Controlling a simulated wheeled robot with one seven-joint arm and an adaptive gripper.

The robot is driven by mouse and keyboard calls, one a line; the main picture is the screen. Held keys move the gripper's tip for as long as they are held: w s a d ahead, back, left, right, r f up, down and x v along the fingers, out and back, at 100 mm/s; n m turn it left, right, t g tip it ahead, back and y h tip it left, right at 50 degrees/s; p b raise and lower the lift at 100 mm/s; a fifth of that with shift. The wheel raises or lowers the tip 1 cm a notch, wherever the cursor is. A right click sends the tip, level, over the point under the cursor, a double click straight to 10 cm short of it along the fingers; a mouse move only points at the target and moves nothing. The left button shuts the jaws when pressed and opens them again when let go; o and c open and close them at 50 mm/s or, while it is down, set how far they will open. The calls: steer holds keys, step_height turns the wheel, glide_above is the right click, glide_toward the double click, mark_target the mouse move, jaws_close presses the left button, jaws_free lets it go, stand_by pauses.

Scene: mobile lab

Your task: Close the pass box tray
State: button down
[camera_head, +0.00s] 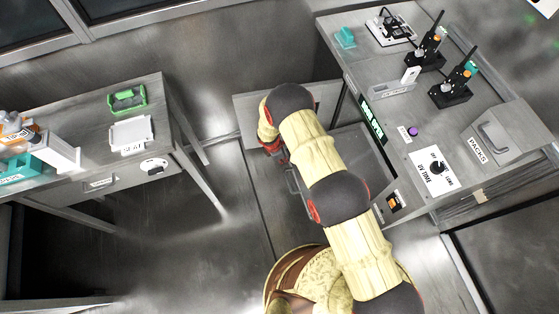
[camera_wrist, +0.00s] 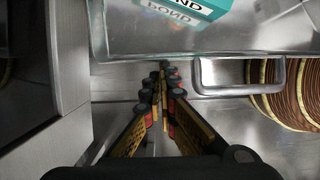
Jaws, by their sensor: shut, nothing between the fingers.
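The pass box tray (camera_wrist: 220,30) is a shiny metal tray. It fills the top of the wrist view, with a bar handle (camera_wrist: 240,90) on its near side. In the head view the tray (camera_head: 352,150) sticks out from the right workstation, and its handle (camera_head: 294,188) shows beside my arm. A teal box (camera_wrist: 190,8) with lettering sits in the tray. My gripper (camera_wrist: 162,72) is shut and empty, its fingertips close to the tray's front edge, left of the handle. I cannot tell whether they touch. In the head view my arm hides the fingertips.
The right workstation (camera_head: 405,115) carries black devices, a dial panel (camera_head: 436,168) and a grey box (camera_head: 495,140). A left bench (camera_head: 85,120) holds a green rack (camera_head: 127,98) and other items. A grey surface (camera_wrist: 62,60) stands close left of my gripper. Floor between benches is clear.

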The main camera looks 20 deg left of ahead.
steer(key=w+d, duration=0.5)
steer(key=d, duration=0.2)
steer(key=w+d+b, duration=0.1)
steer(key=w+d, duration=0.4)
steer(key=d, duration=0.3)
steer(key=w+d+b, duration=0.1)
steer(key=w+d, duration=0.4)
steer(key=d, duration=0.2)
steer(key=shift+w+d, duration=0.15)
steer(key=shift+d, duration=0.15)
